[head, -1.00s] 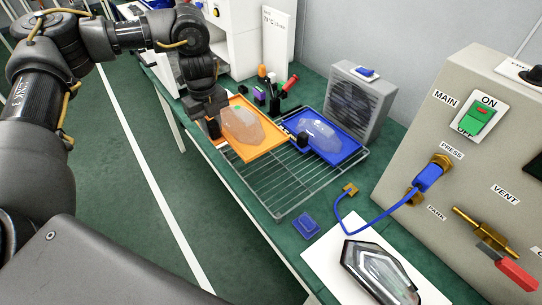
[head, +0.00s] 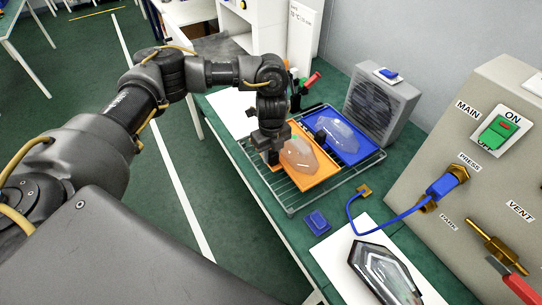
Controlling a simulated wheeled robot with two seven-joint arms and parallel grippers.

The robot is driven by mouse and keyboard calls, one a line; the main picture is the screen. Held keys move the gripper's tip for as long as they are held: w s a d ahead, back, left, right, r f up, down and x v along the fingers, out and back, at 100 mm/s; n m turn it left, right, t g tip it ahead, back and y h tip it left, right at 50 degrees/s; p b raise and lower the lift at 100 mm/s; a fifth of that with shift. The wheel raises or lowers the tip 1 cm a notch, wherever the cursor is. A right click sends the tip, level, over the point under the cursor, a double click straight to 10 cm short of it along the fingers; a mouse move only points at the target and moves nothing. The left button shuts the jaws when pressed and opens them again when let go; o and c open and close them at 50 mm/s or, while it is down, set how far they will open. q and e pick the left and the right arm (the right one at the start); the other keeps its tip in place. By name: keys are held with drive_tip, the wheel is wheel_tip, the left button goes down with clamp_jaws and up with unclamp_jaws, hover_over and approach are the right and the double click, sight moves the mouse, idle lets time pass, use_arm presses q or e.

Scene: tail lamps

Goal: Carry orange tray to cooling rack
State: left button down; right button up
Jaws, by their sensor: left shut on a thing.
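The orange tray (head: 318,179) carries a clear, pinkish lamp cover (head: 299,155). My left gripper (head: 273,156) is shut on the tray's left edge. The tray is over the near-left part of the wire cooling rack (head: 290,205). I cannot tell whether it rests on the wires or is held slightly above them. A blue tray (head: 368,150) with another clear cover (head: 340,134) is on the far-right part of the rack, close beside the orange tray. My right gripper is not in view.
A grey fan (head: 381,105) stands behind the rack. A control panel (head: 480,130) with a blue hose is on the right. A dark lamp (head: 385,272) lies on a white sheet in front. A small blue block (head: 317,222) sits near the rack's front corner.

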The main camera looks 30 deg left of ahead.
use_arm(q)
drive_tip(key=shift+a+f, duration=0.1)
drive_tip(key=shift+f, duration=0.9)
drive_tip(key=shift+f, duration=0.1)
drive_tip(key=c, duration=1.1)
unclamp_jaws()
wheel_tip(320, 180, up, 12)
drive_tip(key=shift+r+b, duration=0.1)
drive_tip(key=shift+b, duration=0.25)
